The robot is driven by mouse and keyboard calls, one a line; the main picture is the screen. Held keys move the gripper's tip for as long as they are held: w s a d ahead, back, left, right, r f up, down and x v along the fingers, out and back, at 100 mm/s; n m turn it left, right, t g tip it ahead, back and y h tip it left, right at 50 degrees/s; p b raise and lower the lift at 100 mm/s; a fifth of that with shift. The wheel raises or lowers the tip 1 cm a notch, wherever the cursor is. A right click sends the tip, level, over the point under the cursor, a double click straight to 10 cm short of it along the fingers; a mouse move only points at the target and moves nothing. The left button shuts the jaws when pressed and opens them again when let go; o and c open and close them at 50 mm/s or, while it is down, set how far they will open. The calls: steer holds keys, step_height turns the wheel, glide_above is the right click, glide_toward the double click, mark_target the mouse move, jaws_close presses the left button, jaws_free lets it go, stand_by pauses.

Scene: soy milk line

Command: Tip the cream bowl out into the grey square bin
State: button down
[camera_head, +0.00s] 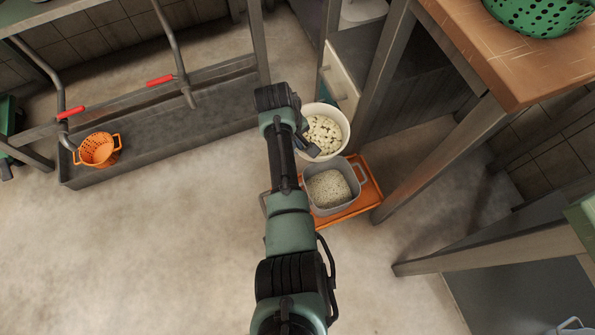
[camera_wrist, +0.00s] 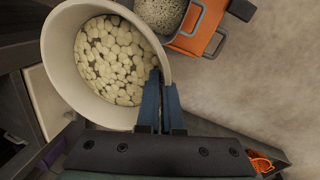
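The cream bowl (camera_head: 343,121) is full of pale, rounded pieces and looks upright. It also shows large in the wrist view (camera_wrist: 62,75). My gripper (camera_head: 308,148) is at the bowl's near left rim. In the wrist view its fingers (camera_wrist: 161,92) lie close together with the rim between them, one inside and one outside. The grey square bin (camera_head: 333,208) sits just below the bowl in the head view and holds a pale speckled mass. Part of the bin shows at the top of the wrist view (camera_wrist: 186,32). The bowl's underside is hidden.
The bin stands on an orange base (camera_head: 372,190). A wooden table (camera_head: 480,50) with a green colander (camera_head: 540,14) is at the upper right, its legs close to the bin. An orange basket (camera_head: 98,149) sits in a grey trough (camera_head: 160,135) at left.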

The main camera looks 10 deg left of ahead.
steer(key=s+f+t+y+b, duration=0.1)
steer(key=f+y+b, duration=0.1)
steer(key=f+b, duration=0.1)
steer(key=s+d+f+t+y+b, duration=0.1)
steer(key=f+t+y+b, duration=0.1)
steer(key=f+b, duration=0.1)
steer(key=f+t+y+b, duration=0.1)
steer(key=f+y+b, duration=0.1)
steer(key=f+b, duration=0.1)
steer(key=shift+s+d+n+b, duration=0.3)
steer(key=shift+s+b, duration=0.1)
steer(key=s+d+r+m+t+y+b, duration=0.1)
steer(key=s+d+t+y+b, duration=0.1)
steer(key=t+y+b, duration=0.3)
steer(key=s+d+r+m+t+y+b, duration=0.1)
steer(key=d+t+y+b, duration=0.3)
steer(key=b, duration=1)
steer(key=shift+s+r+t+y, duration=0.4)
steer(key=shift+s+r+y, duration=0.15)
steer(key=shift+y, duration=0.25)
